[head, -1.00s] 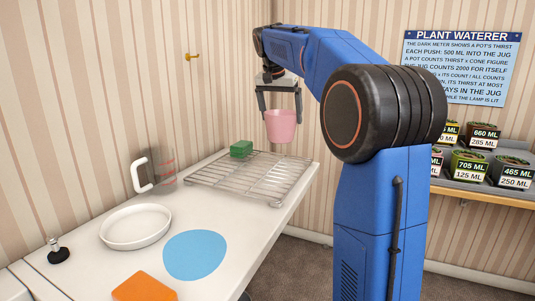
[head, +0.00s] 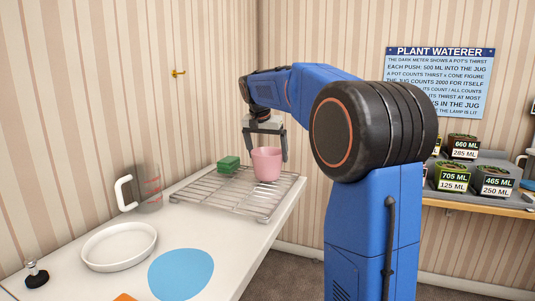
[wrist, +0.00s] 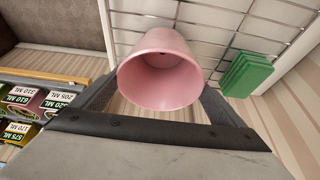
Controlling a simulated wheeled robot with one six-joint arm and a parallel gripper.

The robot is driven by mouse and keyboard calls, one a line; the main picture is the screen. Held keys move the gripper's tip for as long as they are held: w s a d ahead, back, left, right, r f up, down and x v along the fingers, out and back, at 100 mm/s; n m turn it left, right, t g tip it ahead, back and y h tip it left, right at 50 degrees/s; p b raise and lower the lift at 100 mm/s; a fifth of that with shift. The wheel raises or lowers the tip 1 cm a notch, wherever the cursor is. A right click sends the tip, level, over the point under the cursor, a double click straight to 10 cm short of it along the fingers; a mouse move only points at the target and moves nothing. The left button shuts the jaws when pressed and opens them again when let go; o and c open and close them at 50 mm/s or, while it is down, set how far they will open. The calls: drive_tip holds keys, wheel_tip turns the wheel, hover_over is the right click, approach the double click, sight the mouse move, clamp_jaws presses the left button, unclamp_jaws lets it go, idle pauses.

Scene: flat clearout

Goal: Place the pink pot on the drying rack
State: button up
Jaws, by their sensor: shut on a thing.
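The pink pot (head: 267,164) is between the fingers of my gripper (head: 266,158), which is shut on it. The pot is upright over the right part of the wire drying rack (head: 222,194) in the head view. Its base is at or just above the wires; I cannot tell whether it touches. In the wrist view the pot (wrist: 160,72) shows its open, empty mouth, with a finger at each side and the rack's wires (wrist: 215,28) behind it.
A green block (head: 229,164) lies on the rack, left of the pot. A clear jug (head: 145,190), a white dish (head: 119,246) and a blue round mat (head: 181,274) are on the counter. Labelled pots (head: 494,181) stand on a shelf at right.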

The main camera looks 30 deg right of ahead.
drive_tip(key=o, duration=1.5)
drive_tip(key=shift+f, duration=0.1)
drive_tip(key=v, duration=1.2)
drive_tip(key=shift+s, duration=0.1)
